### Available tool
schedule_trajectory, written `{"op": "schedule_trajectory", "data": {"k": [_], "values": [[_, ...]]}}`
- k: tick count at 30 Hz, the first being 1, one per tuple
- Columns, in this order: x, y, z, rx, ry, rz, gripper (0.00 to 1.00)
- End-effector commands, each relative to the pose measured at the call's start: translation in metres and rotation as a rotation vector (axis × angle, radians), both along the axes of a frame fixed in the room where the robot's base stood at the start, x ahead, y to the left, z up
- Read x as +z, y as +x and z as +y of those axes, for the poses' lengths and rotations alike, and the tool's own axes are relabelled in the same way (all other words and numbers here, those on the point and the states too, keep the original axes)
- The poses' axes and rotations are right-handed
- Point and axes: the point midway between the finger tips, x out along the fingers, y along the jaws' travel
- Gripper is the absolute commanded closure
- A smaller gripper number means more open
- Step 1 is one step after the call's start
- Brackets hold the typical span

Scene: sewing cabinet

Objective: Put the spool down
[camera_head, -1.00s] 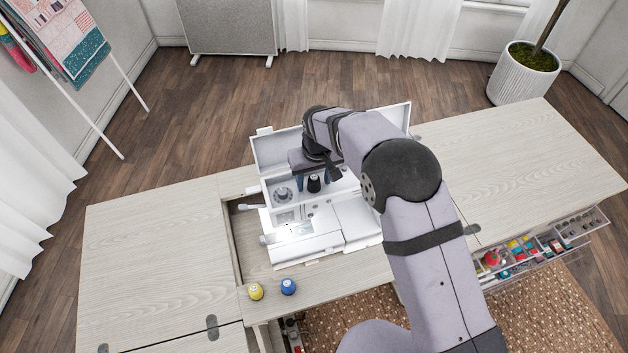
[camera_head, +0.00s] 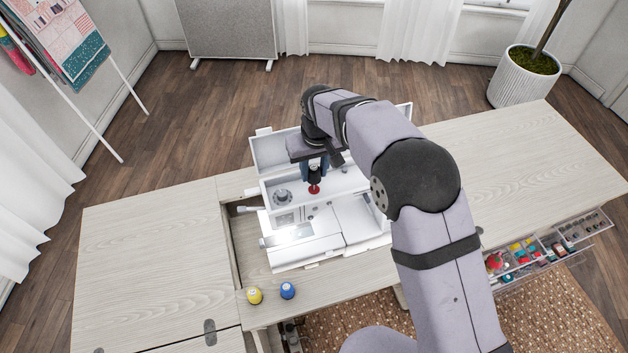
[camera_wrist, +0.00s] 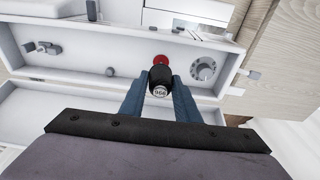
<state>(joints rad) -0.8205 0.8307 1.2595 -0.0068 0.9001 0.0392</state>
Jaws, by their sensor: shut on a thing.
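The black spool (camera_wrist: 160,80), with a pale numbered end, is between the fingertips of my gripper (camera_wrist: 160,91) in the wrist view. My gripper (camera_head: 314,170) is shut on it above the white sewing machine (camera_head: 338,212). The spool appears raised above the disc, but the exact gap is hard to tell.
A yellow spool (camera_head: 254,296) and a blue spool (camera_head: 288,290) stand on the cabinet (camera_head: 150,255) in front of the machine. The machine's raised lid (camera_head: 272,151) stands behind my gripper. The left tabletop is bare. An open clear drawer (camera_head: 548,250) with sewing items juts out at right.

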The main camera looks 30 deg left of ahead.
Motion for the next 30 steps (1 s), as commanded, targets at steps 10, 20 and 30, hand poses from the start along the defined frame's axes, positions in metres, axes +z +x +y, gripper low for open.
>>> {"op": "schedule_trajectory", "data": {"k": [10,20,30], "values": [[0.047,0.000,0.000,0.000,0.000,0.000,0.92],[0.053,-0.001,0.000,0.001,-0.001,0.002,0.92],[0.058,-0.001,0.009,0.014,0.004,0.000,0.92]]}}
